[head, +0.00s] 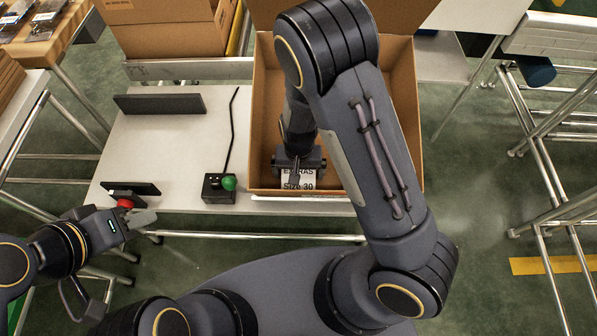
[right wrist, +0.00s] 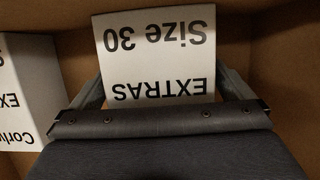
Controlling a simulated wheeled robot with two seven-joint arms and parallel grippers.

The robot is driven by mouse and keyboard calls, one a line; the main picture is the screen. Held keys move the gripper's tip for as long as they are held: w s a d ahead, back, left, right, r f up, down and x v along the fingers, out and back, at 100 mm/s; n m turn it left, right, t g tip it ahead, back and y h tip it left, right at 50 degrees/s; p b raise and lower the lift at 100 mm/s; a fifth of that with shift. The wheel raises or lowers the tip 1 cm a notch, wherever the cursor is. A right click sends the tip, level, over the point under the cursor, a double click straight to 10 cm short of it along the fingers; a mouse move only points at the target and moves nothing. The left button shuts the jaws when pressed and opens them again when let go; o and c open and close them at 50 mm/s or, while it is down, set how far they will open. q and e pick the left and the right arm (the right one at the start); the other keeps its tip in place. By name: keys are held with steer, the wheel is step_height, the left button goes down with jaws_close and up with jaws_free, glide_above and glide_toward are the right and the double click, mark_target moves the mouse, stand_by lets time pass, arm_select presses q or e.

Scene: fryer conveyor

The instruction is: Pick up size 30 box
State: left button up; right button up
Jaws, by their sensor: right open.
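The size 30 box (head: 298,180) is white with black print and sits inside an open cardboard carton (head: 264,110). In the right wrist view the same box (right wrist: 155,50) shows upside-down "Size 30" and "EXTRAS" print. My right gripper (head: 298,162) reaches down into the carton. Its fingers (right wrist: 160,92) stand open on either side of the box's near end; contact cannot be told. My left gripper (head: 138,214) is beside a red button (head: 125,203) at the table's left front; its finger gap is not clear.
A second white box (right wrist: 27,95) lies left in the carton, its print partly cut off. Carton walls surround my right gripper. A green button on a black housing (head: 213,188) and black bars (head: 160,103) are on the white table (head: 165,140). Another carton (head: 170,38) stands behind.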

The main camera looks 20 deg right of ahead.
steer(key=shift+c, duration=0.3)
steer(key=c, duration=1)
steer(key=shift+r, duration=0.15)
